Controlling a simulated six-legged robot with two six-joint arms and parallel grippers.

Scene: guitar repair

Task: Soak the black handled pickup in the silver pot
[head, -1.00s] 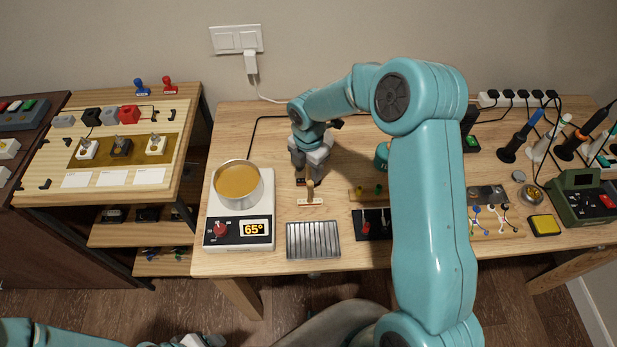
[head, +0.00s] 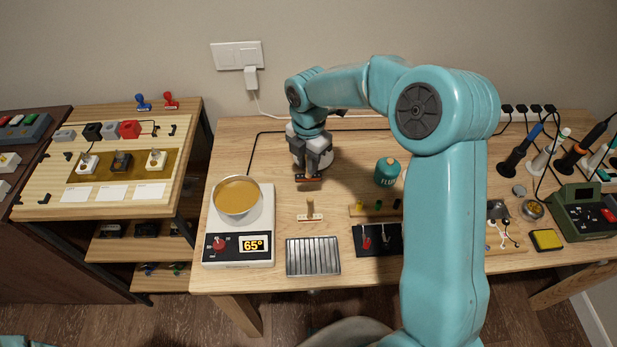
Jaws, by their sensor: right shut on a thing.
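The silver pot (head: 217,203) holds amber liquid and stands on the white hot plate (head: 265,215), whose display reads 65°. My right gripper (head: 309,172) is to the right of the pot and slightly behind it, pointing down. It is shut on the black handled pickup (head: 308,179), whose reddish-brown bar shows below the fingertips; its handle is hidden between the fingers. The pickup appears to be held above the table, apart from the pot. A pickup with a wooden handle (head: 310,208) stands on the table just in front. My left gripper is out of view.
A ribbed metal tray (head: 313,256) lies in front. A black cable (head: 252,155) runs behind the hot plate. Bare table lies between pot and gripper.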

